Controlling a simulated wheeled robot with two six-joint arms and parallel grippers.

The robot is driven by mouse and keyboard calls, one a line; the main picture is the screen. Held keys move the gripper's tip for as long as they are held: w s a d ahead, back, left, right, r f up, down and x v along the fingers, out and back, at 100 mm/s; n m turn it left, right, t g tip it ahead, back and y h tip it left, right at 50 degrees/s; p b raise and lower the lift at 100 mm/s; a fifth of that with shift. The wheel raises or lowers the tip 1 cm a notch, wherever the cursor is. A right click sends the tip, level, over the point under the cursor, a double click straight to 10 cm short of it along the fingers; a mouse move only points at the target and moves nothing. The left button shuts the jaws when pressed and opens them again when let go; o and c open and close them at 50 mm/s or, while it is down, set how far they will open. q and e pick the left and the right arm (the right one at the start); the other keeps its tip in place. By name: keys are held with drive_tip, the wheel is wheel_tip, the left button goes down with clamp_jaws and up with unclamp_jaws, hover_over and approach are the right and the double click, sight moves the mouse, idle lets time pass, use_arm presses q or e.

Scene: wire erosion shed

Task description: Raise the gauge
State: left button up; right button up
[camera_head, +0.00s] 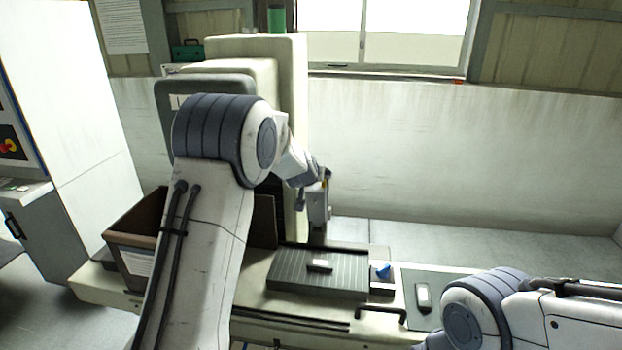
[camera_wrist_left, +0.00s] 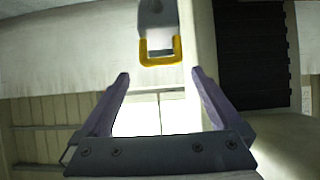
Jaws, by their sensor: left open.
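A grey part with a yellow U-shaped edge (camera_wrist_left: 160,52) shows in the left wrist view, beyond my fingertips and roughly in line with the gap between them. In the head view a grey upright part (camera_head: 318,205) with a small spot of yellow hangs beside the machine column; it looks like the same part. I cannot tell for sure that it is the gauge. My left gripper (camera_wrist_left: 160,76) is open, with nothing between its fingers. In the head view it is small and partly hidden by my wrist. My right arm enters at the lower right; its gripper is out of frame.
A dark grooved plate (camera_head: 340,280) bearing a small block (camera_head: 319,265) lies on the machine bed. A blue piece (camera_head: 383,270) is beside it. A grey mat (camera_head: 445,281) holds an oblong item (camera_head: 423,297). A brown bin (camera_head: 135,232) stands left. A pale machine column (camera_head: 300,120) rises behind.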

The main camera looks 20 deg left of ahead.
use_arm(q)
drive_tip(key=v, duration=0.4)
drive_tip(key=shift+s+r, duration=0.1)
idle(0.3)
